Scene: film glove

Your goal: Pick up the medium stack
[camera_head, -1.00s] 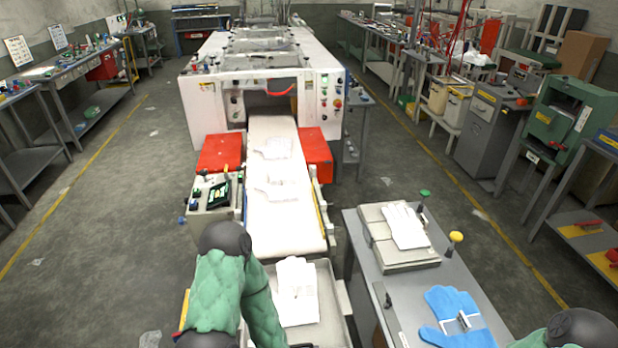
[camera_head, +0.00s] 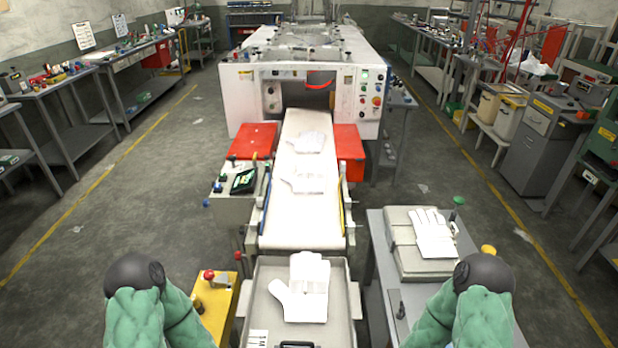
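A stack of white gloves (camera_head: 303,288) lies in the grey tray (camera_head: 262,318) at the near end of the conveyor. Another white glove stack (camera_head: 433,233) lies on a pale flat block (camera_head: 414,262) on the right-hand table. More white gloves lie on the belt, one farther back (camera_head: 307,142) and one nearer (camera_head: 304,181). I cannot tell from the picture which stack is the medium one. Both my green-sleeved arms reach down out of the bottom of the view, left and right of the tray. Neither gripper shows.
The white machine (camera_head: 247,97) and its conveyor belt (camera_head: 303,228) stand straight ahead. A yellow stand (camera_head: 212,308) with a red knob is left of the tray. The grey right table (camera_head: 378,245) stands close to the tray. Open floor lies left of the machine.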

